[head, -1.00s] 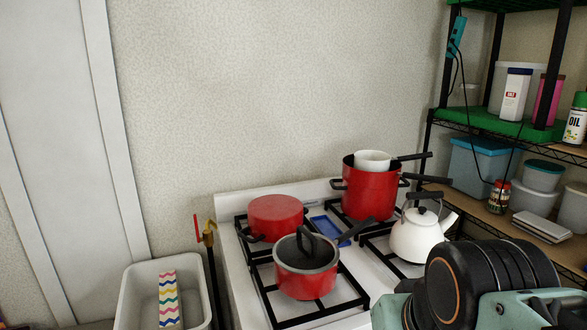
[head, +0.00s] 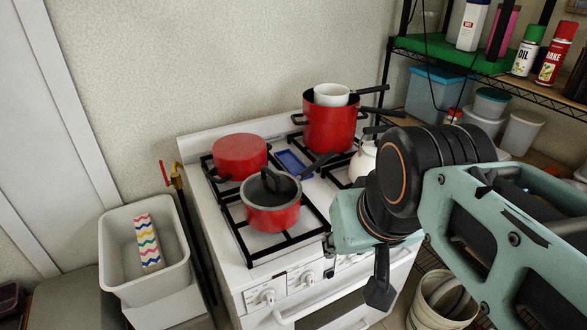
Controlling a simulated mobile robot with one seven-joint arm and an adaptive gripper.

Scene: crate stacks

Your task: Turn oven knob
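The white stove (head: 238,275) stands against the wall, and its front panel shows at the lower middle of the head view. One oven knob (head: 266,296) is at the panel's left, with another knob (head: 308,279) to its right. Further along, the panel is partly hidden behind my arm. The oven door handle (head: 298,314) runs below the knobs. My gripper (head: 380,293) appears as a dark part hanging below the teal arm link, in front of the stove's right side. It looks apart from the two visible knobs. Its fingers cannot be made out clearly, and I see nothing held.
Red pots (head: 273,216) sit on the burners, and a white kettle (head: 364,163) is partly behind my arm. A grey bin (head: 115,240) stands left of the stove. A wire shelf (head: 480,76) is at right, with a white bucket (head: 425,312) on the floor.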

